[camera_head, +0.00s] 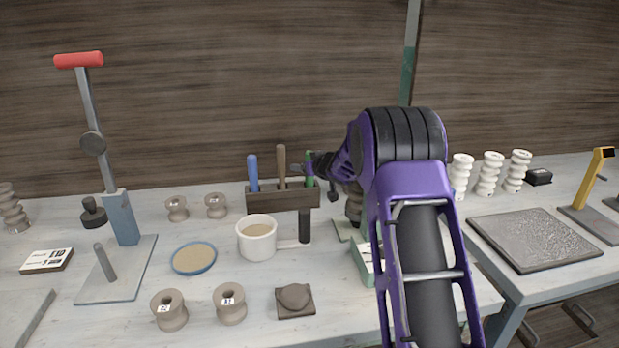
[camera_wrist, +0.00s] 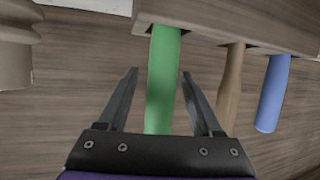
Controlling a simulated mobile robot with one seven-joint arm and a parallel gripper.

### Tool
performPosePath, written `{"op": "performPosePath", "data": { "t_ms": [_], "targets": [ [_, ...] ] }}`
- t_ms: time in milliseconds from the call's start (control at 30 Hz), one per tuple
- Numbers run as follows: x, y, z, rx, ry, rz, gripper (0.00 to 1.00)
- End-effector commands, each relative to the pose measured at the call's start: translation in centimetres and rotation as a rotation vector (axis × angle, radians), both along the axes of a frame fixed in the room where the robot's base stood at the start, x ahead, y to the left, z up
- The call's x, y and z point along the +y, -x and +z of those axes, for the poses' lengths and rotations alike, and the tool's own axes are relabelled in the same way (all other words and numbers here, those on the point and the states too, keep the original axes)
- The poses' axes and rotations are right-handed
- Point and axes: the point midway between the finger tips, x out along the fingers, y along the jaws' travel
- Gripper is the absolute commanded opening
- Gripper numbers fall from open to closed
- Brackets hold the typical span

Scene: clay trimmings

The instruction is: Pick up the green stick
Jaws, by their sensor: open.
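The green stick (camera_head: 309,169) stands upright in the right end of a brown wooden holder (camera_head: 268,198) on the table. In the wrist view the green stick (camera_wrist: 162,75) comes out of the holder (camera_wrist: 200,36) and lies between my two fingers. My gripper (camera_wrist: 160,75) is open, with one finger on each side of the stick and a visible gap to both. In the head view my gripper (camera_head: 307,168) is at the stick's upper part, partly hidden by my own wrist.
A brown stick (camera_head: 281,167) and a blue stick (camera_head: 253,173) share the holder, left of the green one. A white mug (camera_head: 256,238) stands in front. A lever press (camera_head: 121,217) is at the left. Several white ribbed pieces (camera_head: 489,174) stand at the right.

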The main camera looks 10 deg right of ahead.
Motion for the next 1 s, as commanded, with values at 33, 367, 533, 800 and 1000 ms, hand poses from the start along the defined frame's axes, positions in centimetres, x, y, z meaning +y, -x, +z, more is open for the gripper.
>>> {"op": "performPosePath", "data": {
  "t_ms": [33,367,533,800,1000],
  "targets": [
    [0.0,0.0,0.0,0.000,0.000,0.000,0.63],
    [0.0,0.0,0.0,0.000,0.000,0.000,0.04],
    [0.0,0.0,0.1,-0.001,0.000,0.000,0.00],
    [0.0,0.0,0.8,-0.002,-0.001,0.001,0.00],
    [-0.1,0.0,4.8,-0.004,-0.001,-0.001,0.00]
  ]
}}
